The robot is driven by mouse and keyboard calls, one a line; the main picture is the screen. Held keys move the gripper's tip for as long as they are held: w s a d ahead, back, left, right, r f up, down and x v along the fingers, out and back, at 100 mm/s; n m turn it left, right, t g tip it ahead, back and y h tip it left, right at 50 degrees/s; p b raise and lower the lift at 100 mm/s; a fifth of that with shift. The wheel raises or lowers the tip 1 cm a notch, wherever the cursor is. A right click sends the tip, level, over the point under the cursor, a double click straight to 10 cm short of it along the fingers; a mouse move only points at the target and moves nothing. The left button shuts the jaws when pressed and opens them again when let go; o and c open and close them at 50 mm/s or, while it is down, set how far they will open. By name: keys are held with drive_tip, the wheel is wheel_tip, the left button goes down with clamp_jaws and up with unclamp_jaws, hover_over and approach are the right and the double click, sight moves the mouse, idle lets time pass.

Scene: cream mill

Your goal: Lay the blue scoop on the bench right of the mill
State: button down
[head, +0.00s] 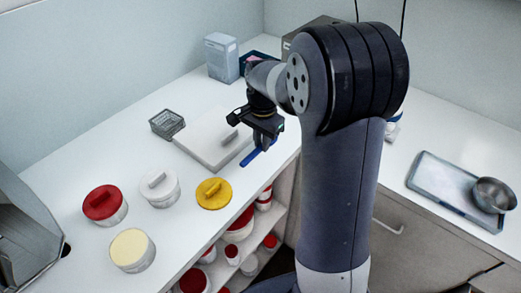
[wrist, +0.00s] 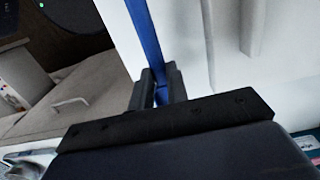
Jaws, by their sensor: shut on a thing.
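My gripper (head: 266,136) is over the front edge of the white bench (head: 115,165), near a white board (head: 208,148). It is shut on the blue scoop (head: 251,157), whose blue handle shows beneath the jaws. In the wrist view the long blue handle (wrist: 143,30) runs up from between the two dark fingers (wrist: 160,88). The scoop's bowl is not clearly visible. A grey metal machine (head: 25,235) is cut off at the left edge; I cannot tell if it is the mill.
Red-lidded (head: 104,204), white-lidded (head: 159,187) and yellow-lidded (head: 213,194) tubs and a cream-topped tub (head: 132,250) stand on the bench. A wire basket (head: 167,124) is behind. The right counter holds a tray (head: 447,188) with a steel bowl (head: 493,195). Shelves of tubs are below.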

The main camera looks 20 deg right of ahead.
sight(262, 159)
drive_tip(key=shift+f, duration=2.1)
drive_tip(key=shift+f, duration=0.1)
drive_tip(key=shift+f, duration=0.15)
drive_tip(key=c, duration=1.4)
unclamp_jaws()
wheel_tip(262, 159, up, 12)
drive_tip(key=shift+w+r, duration=0.1)
drive_tip(key=shift+r, duration=0.15)
